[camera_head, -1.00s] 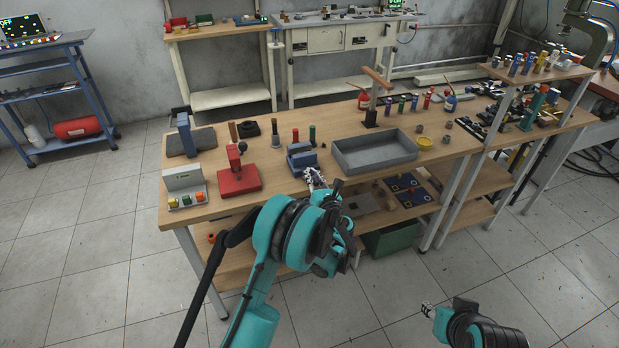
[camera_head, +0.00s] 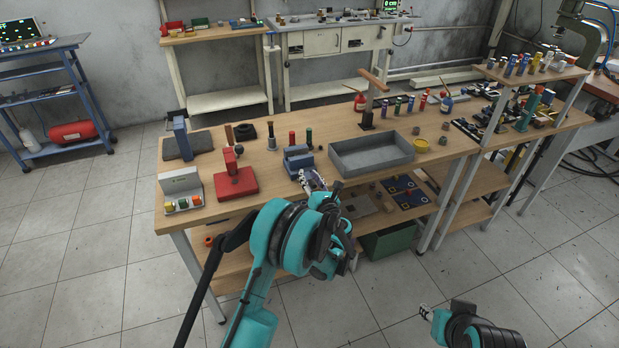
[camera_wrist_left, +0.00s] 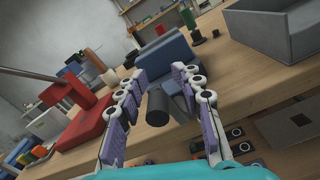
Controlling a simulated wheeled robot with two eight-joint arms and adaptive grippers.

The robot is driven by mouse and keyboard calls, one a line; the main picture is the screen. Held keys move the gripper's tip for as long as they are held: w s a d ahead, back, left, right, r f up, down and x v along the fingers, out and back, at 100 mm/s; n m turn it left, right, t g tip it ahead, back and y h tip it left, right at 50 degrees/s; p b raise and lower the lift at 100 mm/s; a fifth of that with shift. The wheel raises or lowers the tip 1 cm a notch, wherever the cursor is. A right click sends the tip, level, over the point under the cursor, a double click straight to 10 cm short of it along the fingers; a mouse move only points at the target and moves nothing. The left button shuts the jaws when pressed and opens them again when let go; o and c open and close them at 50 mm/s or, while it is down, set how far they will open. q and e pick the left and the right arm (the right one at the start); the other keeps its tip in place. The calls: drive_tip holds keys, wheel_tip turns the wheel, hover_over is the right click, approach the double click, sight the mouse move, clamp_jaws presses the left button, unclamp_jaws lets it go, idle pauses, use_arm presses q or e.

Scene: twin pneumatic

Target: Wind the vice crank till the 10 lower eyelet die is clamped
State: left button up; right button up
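The blue vice (camera_head: 297,158) stands at the front of the wooden bench; it fills the upper middle of the left wrist view (camera_wrist_left: 165,57). A dark cylindrical knob (camera_wrist_left: 157,108), apparently the crank's handle, sticks out toward me from the vice's front. My left gripper (camera_head: 313,181) is at the vice's front. In the left wrist view its two fingers (camera_wrist_left: 158,97) stand apart on either side of the knob, with gaps visible. I cannot make out the 10 lower eyelet die in the vice. My right gripper (camera_head: 426,312) is low over the floor, away from the bench; its fingers are too small to read.
A red press (camera_head: 237,182) stands left of the vice, and a grey tray (camera_head: 372,162) is close on its right. A red and a green-topped tool (camera_head: 309,138) stand behind the vice. A button box (camera_head: 181,190) sits at the bench's left end.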

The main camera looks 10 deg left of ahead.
use_arm(q)
drive_tip(key=v, duration=1.2)
drive_tip(key=s+d+r+m+t+h, duration=0.1)
drive_tip(key=d+r+m+t+h, duration=0.15)
drive_tip(key=r+m+h, duration=0.6)
drive_tip(key=s+d+r+m+t+h, duration=0.15)
drive_tip(key=d+r+m+h, duration=0.25)
drive_tip(key=r+m, duration=0.9)
drive_tip(key=s+a+f+m+g, duration=0.3)
drive_tip(key=s+f+m+g, duration=0.1)
drive_tip(key=s, duration=0.5)
drive_tip(key=s+a+f+m+g+y, duration=0.1)
drive_tip(key=s+a+f+m+g, duration=0.3)
drive_tip(key=s, duration=0.6)
drive_tip(key=s+a+f+m+g+y, duration=0.1)
drive_tip(key=s+a+f+m+g, duration=0.3)
drive_tip(key=s+f+m, duration=0.3)
drive_tip(key=shift+s+f+m, duration=0.35)
drive_tip(key=shift+s+m, duration=0.85)
drive_tip(key=shift+m, duration=0.05)
